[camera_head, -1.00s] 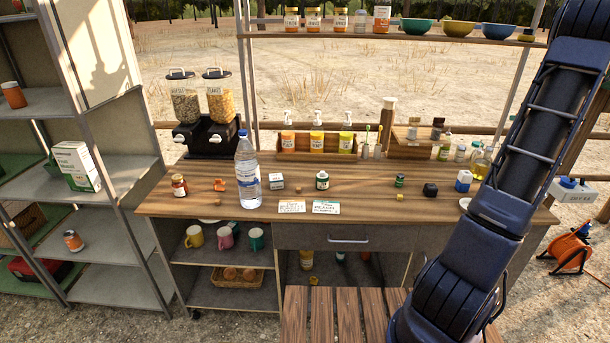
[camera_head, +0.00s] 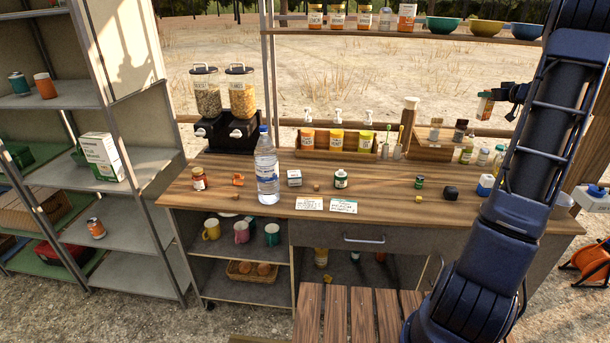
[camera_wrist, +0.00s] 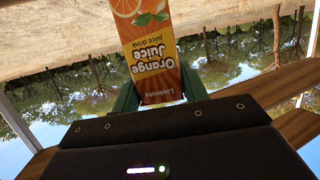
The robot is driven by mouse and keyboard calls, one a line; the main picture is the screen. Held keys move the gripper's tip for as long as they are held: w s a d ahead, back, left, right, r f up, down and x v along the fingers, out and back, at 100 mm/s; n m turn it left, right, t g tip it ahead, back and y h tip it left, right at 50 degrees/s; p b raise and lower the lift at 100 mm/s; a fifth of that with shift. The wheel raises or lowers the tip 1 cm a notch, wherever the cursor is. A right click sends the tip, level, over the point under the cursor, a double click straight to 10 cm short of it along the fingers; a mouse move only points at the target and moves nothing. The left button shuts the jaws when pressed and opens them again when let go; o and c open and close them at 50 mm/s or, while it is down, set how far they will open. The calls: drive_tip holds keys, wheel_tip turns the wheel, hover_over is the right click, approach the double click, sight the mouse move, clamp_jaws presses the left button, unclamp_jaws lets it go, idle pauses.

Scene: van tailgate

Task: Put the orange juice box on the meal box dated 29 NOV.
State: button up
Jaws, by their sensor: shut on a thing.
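The orange juice box (camera_wrist: 150,45) fills the top middle of the wrist view, orange and white with an orange-slice picture, its print upside down there. My gripper (camera_wrist: 158,98) is shut on it, a green finger on each side. In the head view the small box (camera_head: 484,107) hangs at the tip of my gripper (camera_head: 494,94), in the air at the right, above the back of the counter (camera_head: 390,185). No meal box with a readable 29 NOV date shows; two small printed cards (camera_head: 309,203) (camera_head: 343,206) lie at the counter's front, their text too small to read.
A water bottle (camera_head: 267,170) stands on the counter among small jars. Dispensers (camera_head: 240,100) stand at its back left. A shelf (camera_head: 400,34) with jars and bowls hangs above. A rack (camera_head: 130,165) at the left holds a white-green carton (camera_head: 101,156) and cans.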

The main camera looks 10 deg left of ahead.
drive_tip(key=w+a+n+g+y, duration=0.2)
drive_tip(key=a+n+g+y, duration=0.15)
drive_tip(key=a, duration=1.65)
drive_tip(key=w+a+n+g+y, duration=0.2)
drive_tip(key=w+a+n+y, duration=0.15)
drive_tip(key=a, duration=1.75)
drive_tip(key=s+a+n+g+y, duration=0.1)
drive_tip(key=s+a+n+g, duration=0.3)
drive_tip(key=a, duration=0.7)
drive_tip(key=s+a+n+g+y, duration=0.1)
drive_tip(key=s+a, duration=0.5)
drive_tip(key=a, duration=0.6)
drive_tip(key=s+a+n+g+y, duration=0.1)
drive_tip(key=s+a+n+g, duration=0.2)
drive_tip(key=a, duration=0.8)
wheel_tip(320, 180, down, 25)
drive_tip(key=s+a+m, duration=0.1)
drive_tip(key=shift+s, duration=0.4)
drive_tip(key=shift+f, duration=0.2)
drive_tip(key=o, duration=1.1)
